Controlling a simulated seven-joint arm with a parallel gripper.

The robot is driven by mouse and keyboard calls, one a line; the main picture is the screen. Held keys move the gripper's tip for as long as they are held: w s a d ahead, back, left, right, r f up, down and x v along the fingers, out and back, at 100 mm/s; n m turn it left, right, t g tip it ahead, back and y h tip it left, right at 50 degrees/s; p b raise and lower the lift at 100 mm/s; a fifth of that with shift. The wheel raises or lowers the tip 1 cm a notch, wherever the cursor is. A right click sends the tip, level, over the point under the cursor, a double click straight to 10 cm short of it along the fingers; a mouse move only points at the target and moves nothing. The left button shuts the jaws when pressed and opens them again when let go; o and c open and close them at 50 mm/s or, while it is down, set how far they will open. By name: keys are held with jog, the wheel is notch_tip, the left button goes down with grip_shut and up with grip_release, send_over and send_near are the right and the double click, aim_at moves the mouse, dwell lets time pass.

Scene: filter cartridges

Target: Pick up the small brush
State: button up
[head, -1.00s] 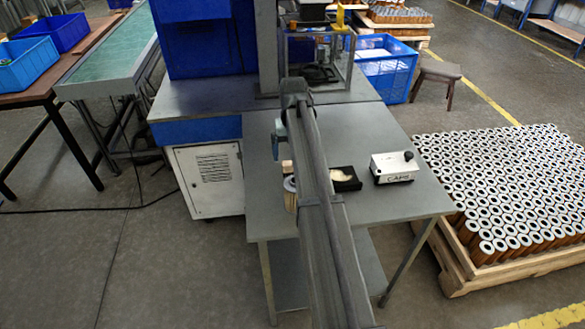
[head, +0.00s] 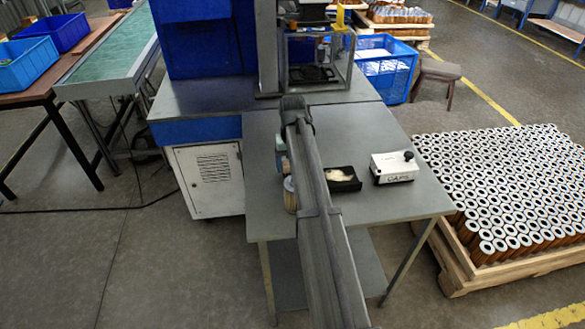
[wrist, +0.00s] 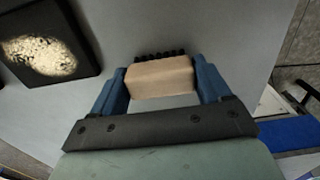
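The small brush (wrist: 160,77) is a pale wooden block with a row of short black bristles along its far edge. In the wrist view it lies between the two blue fingers of my gripper (wrist: 161,85). The fingers stand wide apart, one at each end of the block, with no clear gap on either side. I cannot tell whether they press on it. In the head view my gripper (head: 281,158) is low over the grey table, and my arm hides most of the brush.
A black tray (head: 344,187) with pale grainy contents lies right of my arm; it also shows in the wrist view (wrist: 88,66). A white box marked CAPS (head: 394,168) stands further right on the table (head: 400,208). A round cartridge (head: 290,194) is partly hidden beside my arm.

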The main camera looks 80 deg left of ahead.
jog(key=c, duration=0.5)
jog(key=shift+c, duration=0.2)
notch_tip(320, 180, up, 10)
dwell(0.4)
